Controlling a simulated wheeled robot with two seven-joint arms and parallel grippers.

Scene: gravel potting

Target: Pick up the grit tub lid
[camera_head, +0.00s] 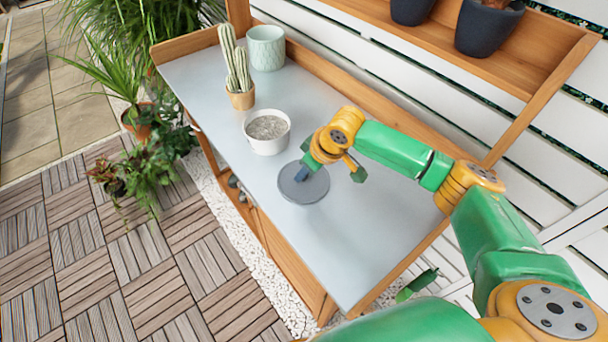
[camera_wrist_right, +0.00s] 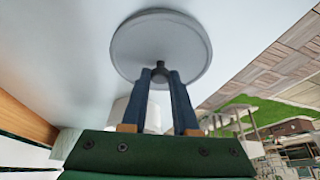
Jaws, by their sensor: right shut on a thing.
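The grit tub lid (camera_head: 312,190) is a flat grey disc over the bench top, just in front of the white grit tub (camera_head: 267,142). The tub is open and holds pale grit. My right gripper (camera_head: 303,174) comes down over the lid. In the right wrist view its blue fingers (camera_wrist_right: 160,76) are shut on the small dark knob at the middle of the lid (camera_wrist_right: 165,30). I cannot tell whether the lid touches the bench or is slightly above it. My left gripper is not in view.
A potted cactus (camera_head: 240,99) and a pale green pot (camera_head: 266,47) stand at the far end of the grey bench (camera_head: 365,245). A wooden shelf (camera_head: 510,70) with dark pots (camera_head: 486,30) runs along the right. The near bench top is clear.

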